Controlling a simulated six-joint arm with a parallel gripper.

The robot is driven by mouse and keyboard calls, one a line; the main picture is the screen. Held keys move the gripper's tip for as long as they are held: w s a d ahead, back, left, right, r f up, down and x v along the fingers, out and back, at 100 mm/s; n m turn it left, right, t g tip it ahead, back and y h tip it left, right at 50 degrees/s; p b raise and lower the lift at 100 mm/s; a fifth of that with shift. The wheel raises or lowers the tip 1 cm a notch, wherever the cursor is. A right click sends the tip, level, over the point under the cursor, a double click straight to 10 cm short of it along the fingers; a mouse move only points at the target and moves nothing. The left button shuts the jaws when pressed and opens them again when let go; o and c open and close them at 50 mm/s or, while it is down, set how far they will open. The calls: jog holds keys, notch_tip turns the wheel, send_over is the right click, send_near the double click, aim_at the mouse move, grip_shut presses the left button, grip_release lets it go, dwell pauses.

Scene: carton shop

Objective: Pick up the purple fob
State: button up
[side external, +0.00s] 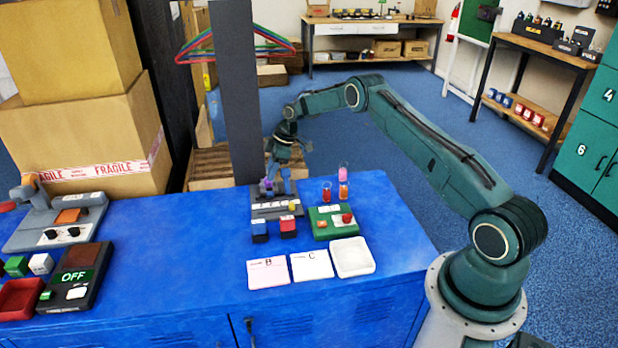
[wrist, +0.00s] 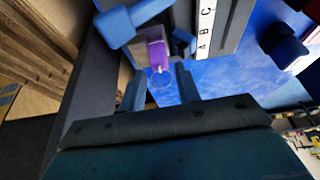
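The purple fob (wrist: 158,50) lies ahead of my gripper in the wrist view, with a thin pale ring (wrist: 160,79) at its near end. In the side view the fob (side external: 266,184) is a small purple spot at the grey rack (side external: 275,212), partly hidden by my gripper. My gripper (side external: 278,177) is low over the rack's back part. In the wrist view my gripper (wrist: 161,82) is open, its two fingers apart, with the ring between the tips and the fob's body just beyond. I cannot tell whether they touch.
Blue-grey pieces (wrist: 135,20) stand close around the fob. The rack's strip (wrist: 206,25) reads A B C. A dark post (side external: 236,95) rises left of my gripper. A green tray (side external: 333,222), red and blue blocks, two cards and a white dish (side external: 352,257) are nearby. The blue bench's left-middle is clear.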

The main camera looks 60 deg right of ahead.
aim_at(268, 183)
jog(key=shift+x, duration=1.15)
grip_shut()
